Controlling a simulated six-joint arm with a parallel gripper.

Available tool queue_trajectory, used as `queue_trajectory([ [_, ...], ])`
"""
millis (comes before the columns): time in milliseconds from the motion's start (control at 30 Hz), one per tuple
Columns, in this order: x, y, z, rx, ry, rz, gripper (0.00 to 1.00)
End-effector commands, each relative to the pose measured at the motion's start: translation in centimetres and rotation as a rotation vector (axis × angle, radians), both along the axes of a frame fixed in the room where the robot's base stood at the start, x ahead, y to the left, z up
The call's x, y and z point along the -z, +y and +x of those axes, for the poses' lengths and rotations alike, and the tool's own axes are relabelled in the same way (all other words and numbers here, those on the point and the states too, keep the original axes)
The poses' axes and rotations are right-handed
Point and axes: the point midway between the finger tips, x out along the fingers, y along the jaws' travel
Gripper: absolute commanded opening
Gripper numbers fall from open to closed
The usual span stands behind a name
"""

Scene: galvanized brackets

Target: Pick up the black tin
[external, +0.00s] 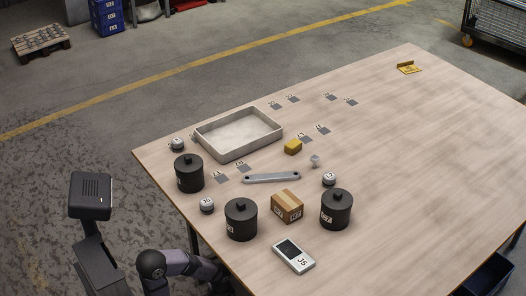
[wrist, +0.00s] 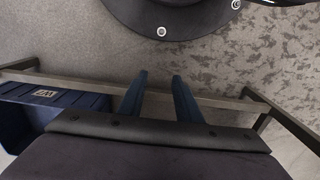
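Three similar black tins with knobbed lids and small labels stand upright on the table (external: 440,150) in the external view. One black tin (external: 188,173) is at the left below the tray, one black tin (external: 241,220) is at the front middle, and one black tin (external: 336,210) is further right. The label writing is too small to read surely. My gripper (wrist: 158,85) shows in the wrist view with its two fingers apart and nothing between them. It faces floor and metal frame bars, away from the tins. Its fingertips cannot be made out in the external view.
A cardboard box (external: 287,206) stands between the two front tins. A grey bracket (external: 271,178), yellow block (external: 293,147), white device (external: 294,256) and shallow tray (external: 240,152) are nearby. Small round white-topped items lie around. The table's right side is mostly clear.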

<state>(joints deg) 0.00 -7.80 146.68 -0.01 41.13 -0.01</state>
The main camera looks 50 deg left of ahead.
Motion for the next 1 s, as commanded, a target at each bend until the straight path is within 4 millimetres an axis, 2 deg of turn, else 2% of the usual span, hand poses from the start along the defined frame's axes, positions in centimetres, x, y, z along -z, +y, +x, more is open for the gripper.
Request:
queue_trajectory([
  [433, 0.0, 0.0, 0.0, 0.0, 0.0, 0.0, 0.31],
  [467, 0.0, 0.0, 0.0, 0.0, 0.0, 0.0, 0.36],
  [700, 0.0, 0.0, 0.0, 0.0, 0.0, 0.0, 0.93],
  [1000, 0.0, -0.01, 0.01, -0.004, 0.0, -0.001, 0.95],
])
